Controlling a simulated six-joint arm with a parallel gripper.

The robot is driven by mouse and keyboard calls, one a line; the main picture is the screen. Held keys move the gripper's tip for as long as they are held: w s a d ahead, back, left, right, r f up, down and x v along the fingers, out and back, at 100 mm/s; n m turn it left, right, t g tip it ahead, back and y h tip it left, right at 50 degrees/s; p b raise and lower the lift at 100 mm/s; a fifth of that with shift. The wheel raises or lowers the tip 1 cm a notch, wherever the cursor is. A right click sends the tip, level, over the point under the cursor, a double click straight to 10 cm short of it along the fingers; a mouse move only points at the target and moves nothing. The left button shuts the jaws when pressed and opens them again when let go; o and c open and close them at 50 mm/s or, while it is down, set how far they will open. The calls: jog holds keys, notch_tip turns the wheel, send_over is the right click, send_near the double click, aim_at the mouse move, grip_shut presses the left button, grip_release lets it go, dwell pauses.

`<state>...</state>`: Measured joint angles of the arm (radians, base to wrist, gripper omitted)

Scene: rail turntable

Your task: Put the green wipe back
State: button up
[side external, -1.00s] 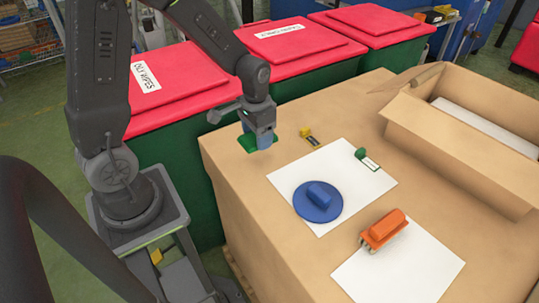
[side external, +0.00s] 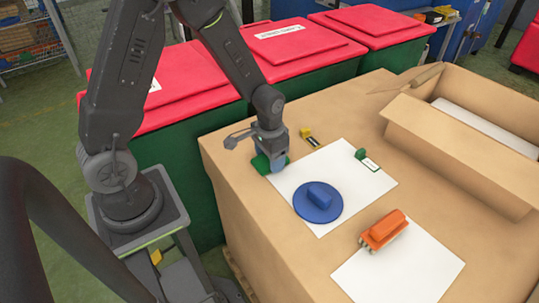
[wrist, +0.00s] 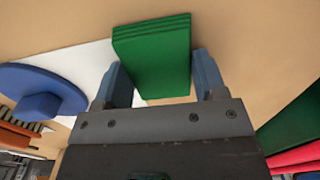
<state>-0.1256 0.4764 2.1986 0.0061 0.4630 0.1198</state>
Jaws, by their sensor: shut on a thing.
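The green wipe (side external: 261,164) is a flat stack of green layers. In the wrist view the wipe (wrist: 152,55) sits between the two blue-grey fingers and sticks out past their tips. My gripper (side external: 272,160) is shut on it, low over the cardboard top at the left corner of a white sheet (side external: 285,180). I cannot tell whether the wipe touches the surface. The gripper hides part of it in the side view.
A blue disc (side external: 318,210) with a blue block lies on the sheet. A small yellow block (side external: 305,132) and a small green block (side external: 361,154) stand behind. An orange block (side external: 384,229) is nearer. An open carton (side external: 455,150) stands right; red-lidded bins (side external: 195,75) stand behind.

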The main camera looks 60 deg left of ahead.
jog(key=o, duration=0.8)
jog(key=shift+o, duration=0.2)
notch_tip(320, 180, up, 12)
jog(key=s+d+r+t, duration=0.4)
jog(key=s+r+t, duration=0.1)
jog(key=s+r, duration=0.7)
jog(key=shift+s+d+r+t, duration=0.2)
jog(key=shift+s+r+t, duration=0.1)
jog(key=shift+s, duration=0.8)
